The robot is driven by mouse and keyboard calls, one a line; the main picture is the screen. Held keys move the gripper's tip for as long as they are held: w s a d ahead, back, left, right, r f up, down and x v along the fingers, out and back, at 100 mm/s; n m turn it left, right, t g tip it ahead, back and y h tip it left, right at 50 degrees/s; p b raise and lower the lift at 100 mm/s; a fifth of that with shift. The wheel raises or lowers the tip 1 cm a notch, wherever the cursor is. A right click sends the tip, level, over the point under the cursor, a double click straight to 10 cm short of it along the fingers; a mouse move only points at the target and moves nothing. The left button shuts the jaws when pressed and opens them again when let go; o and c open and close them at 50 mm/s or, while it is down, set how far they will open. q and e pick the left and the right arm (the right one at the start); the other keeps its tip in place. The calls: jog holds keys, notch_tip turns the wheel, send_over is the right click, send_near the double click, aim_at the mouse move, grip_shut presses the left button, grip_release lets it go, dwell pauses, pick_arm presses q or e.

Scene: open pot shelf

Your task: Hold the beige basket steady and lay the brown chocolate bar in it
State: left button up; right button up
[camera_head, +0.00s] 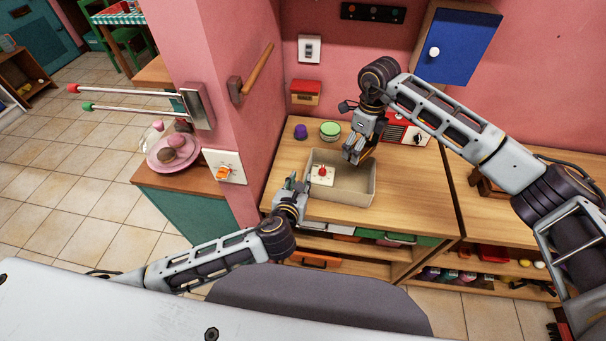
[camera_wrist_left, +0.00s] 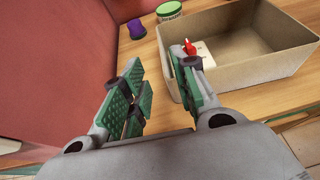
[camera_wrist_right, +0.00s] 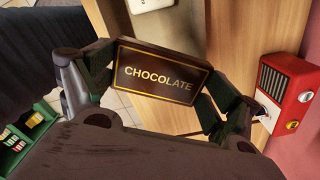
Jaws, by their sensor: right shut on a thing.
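The beige basket (camera_head: 347,190) stands on the wooden counter, and its left wall and corner show in the left wrist view (camera_wrist_left: 248,88). My left gripper (camera_head: 291,185) is at the basket's left side. Its fingers (camera_wrist_left: 158,95) are apart with nothing seen between them; the right finger overlaps the basket's corner in the picture, and I cannot tell whether it touches. My right gripper (camera_head: 358,153) is over the back right part of the basket. It is shut on the brown chocolate bar (camera_wrist_right: 160,73), whose gold CHOCOLATE lettering faces the right wrist camera.
A white block with a red knob (camera_head: 322,174) is inside the basket at the left. A purple jar (camera_head: 301,131) and a green-lidded tub (camera_head: 330,130) stand behind it. A red device (camera_wrist_right: 288,92) is at the back right. The counter's right part is clear.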

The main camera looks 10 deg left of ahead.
pick_arm(q)
jog(key=shift+x, duration=5.9)
jog(key=shift+c, duration=0.4)
grip_shut()
